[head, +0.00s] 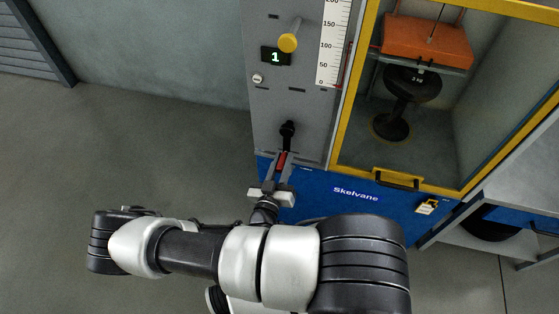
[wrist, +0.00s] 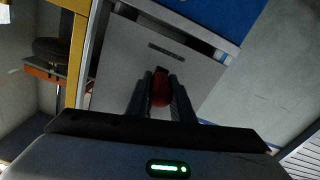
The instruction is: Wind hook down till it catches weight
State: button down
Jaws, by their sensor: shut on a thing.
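My gripper (head: 282,162) is shut on the red grip (head: 282,160) of a black crank (head: 288,131) low on the grey machine panel. In the wrist view the red grip (wrist: 160,90) sits between the two fingers.
The panel has a yellow knob (head: 288,42), a display (head: 275,56) reading 1 and a vertical scale (head: 332,45). The yellow cabinet frame (head: 352,95) stands just right of the panel, with a black handle (head: 396,180) at its bottom. The floor at left is clear.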

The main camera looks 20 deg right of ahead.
jog(key=shift+s+d, duration=0.2)
jog(key=shift+d, duration=0.05)
jog(key=c, duration=1.5)
grip_release()
jog(key=shift+c, duration=0.2)
jog(key=shift+w+a, duration=0.1)
jog(key=v, duration=1.7)
jog(key=shift+p, duration=0.3)
jog(key=shift+a+r, duration=0.1)
